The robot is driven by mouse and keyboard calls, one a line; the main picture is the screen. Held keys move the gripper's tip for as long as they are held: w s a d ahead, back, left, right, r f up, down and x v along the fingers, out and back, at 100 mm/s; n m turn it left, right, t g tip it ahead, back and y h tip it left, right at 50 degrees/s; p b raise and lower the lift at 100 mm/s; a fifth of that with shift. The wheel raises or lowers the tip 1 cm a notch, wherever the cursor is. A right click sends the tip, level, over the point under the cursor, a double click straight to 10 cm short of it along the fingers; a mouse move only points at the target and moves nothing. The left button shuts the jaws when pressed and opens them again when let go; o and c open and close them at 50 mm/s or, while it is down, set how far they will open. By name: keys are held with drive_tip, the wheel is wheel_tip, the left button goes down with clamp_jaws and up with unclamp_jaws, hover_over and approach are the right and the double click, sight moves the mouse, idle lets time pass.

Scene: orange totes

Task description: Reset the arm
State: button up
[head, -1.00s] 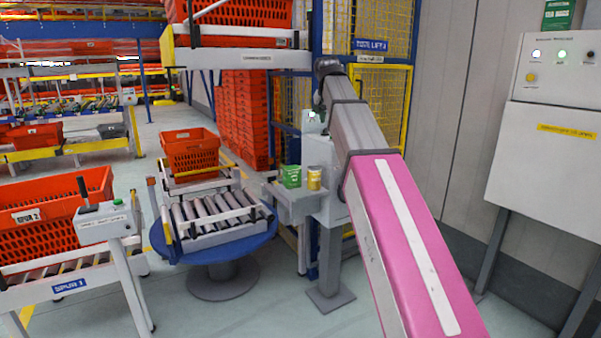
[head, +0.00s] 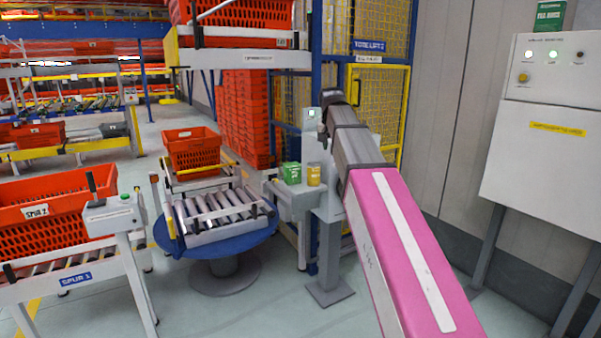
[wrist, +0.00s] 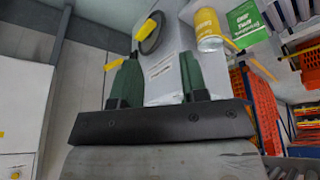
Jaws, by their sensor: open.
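My arm, with its pink link (head: 402,255), reaches forward from the lower right in the head view. Its far end is beside a grey-white post unit with a small shelf (head: 292,200). My gripper (wrist: 159,66) shows in the wrist view as two dark green fingers, spread apart with nothing between them. The pale labelled face (wrist: 166,78) of the unit lies beyond the fingers; I cannot tell the gap. In the head view the fingers are not clearly visible beyond the arm.
A green box (head: 291,173) and a yellow can (head: 314,174) stand on the small shelf. Left of it is a blue round turntable (head: 246,241) with rollers and an orange tote (head: 191,152). A wall cabinet (head: 545,150) stands right. Some floor between is clear.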

drive_tip(key=s+d+f+n+g, duration=0.1)
drive_tip(key=s+d+f, duration=0.1)
drive_tip(key=s+f, duration=0.6)
drive_tip(key=s+d+f+g, duration=0.1)
drive_tip(key=s+d+f, duration=0.2)
drive_tip(key=f, duration=2)
drive_tip(key=s+d+f+n+g+y, duration=0.1)
drive_tip(key=s+d+f, duration=0.1)
drive_tip(key=s+f, duration=1.1)
wheel_tip(320, 180, down, 3)
drive_tip(key=shift+d+r+n+g, duration=0.1)
drive_tip(key=shift+d+n+g, duration=0.2)
